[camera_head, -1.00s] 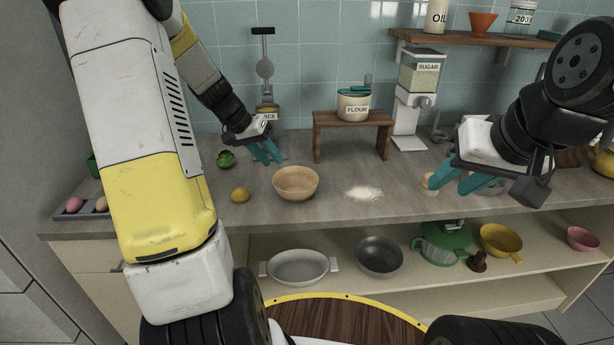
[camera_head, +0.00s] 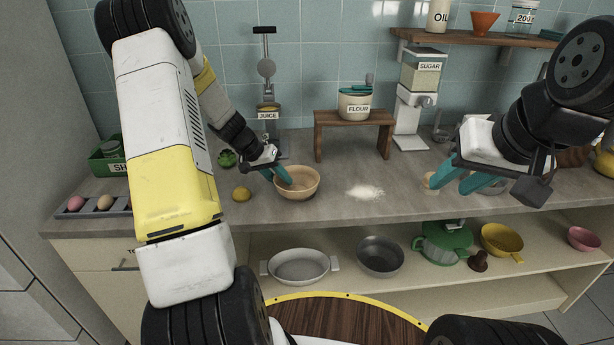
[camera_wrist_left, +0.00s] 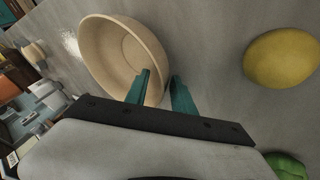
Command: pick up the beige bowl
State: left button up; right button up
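The beige bowl (camera_head: 299,190) stands upright on the grey counter, and it fills the upper middle of the left wrist view (camera_wrist_left: 105,50). My left gripper (camera_head: 281,176) is at the bowl's left rear rim. In the left wrist view its teal fingers (camera_wrist_left: 160,90) are apart. One finger overlaps the bowl's inside and the other shows just outside the rim; whether either touches the wall I cannot tell.
A yellow lemon (camera_head: 241,194) lies left of the bowl, with a green vegetable (camera_head: 227,158) behind it. Spilled flour (camera_head: 365,192) lies to the right. A wooden stand (camera_head: 353,119) with a flour pot is behind. An egg tray (camera_head: 123,204) sits at the left.

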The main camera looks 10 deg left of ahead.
pick_arm(q)
grip_shut()
dwell(1.4)
